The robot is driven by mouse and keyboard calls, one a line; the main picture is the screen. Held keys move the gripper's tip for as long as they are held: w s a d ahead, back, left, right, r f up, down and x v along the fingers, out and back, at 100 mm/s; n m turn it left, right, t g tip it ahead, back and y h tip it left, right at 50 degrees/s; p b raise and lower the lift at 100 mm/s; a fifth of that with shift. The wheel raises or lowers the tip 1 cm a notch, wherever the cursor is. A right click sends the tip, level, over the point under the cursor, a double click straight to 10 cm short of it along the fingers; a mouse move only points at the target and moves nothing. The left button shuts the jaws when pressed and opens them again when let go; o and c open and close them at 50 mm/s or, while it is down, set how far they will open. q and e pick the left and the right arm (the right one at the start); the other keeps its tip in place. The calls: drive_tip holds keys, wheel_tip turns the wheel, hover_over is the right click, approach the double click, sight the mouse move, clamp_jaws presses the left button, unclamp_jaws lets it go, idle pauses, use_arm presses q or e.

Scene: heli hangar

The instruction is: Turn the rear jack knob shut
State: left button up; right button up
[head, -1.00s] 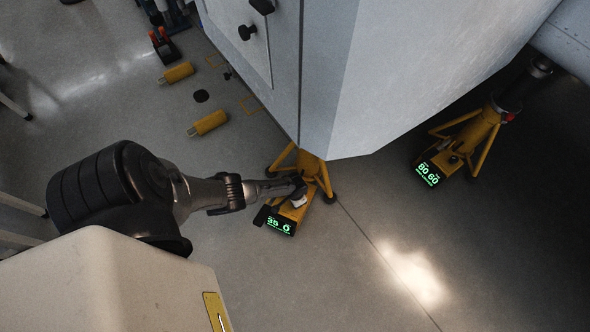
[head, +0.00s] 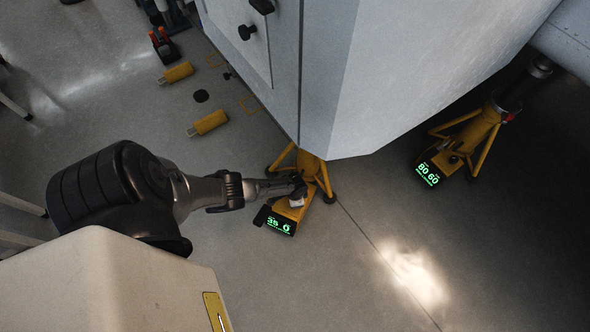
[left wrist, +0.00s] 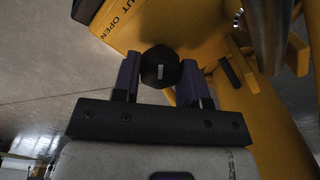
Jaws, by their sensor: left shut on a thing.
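The jack (head: 309,168) at my left gripper is a yellow tripod under the grey helicopter body. Its panel (head: 280,222) shows green digits that look like 35 and 0. My left gripper (head: 297,197) reaches it from the left. In the left wrist view, the two fingers of my left gripper (left wrist: 160,72) close on a dark round knob (left wrist: 160,66) with a short pale mark on its face. Lettering reading OPEN, with part of another word, is on the yellow plate (left wrist: 133,22) behind the knob. My right gripper is not in view.
A second yellow jack (head: 470,137) stands at the right, its display reading 80 60. The helicopter body (head: 400,60) overhangs the jacks. The floor in front is clear.

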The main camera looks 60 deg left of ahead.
use_arm(q)
drive_tip(key=shift+f, duration=0.1)
drive_tip(key=o, duration=0.9)
drive_tip(key=shift+r+p, duration=5.5)
drive_tip(key=shift+r, duration=1.45)
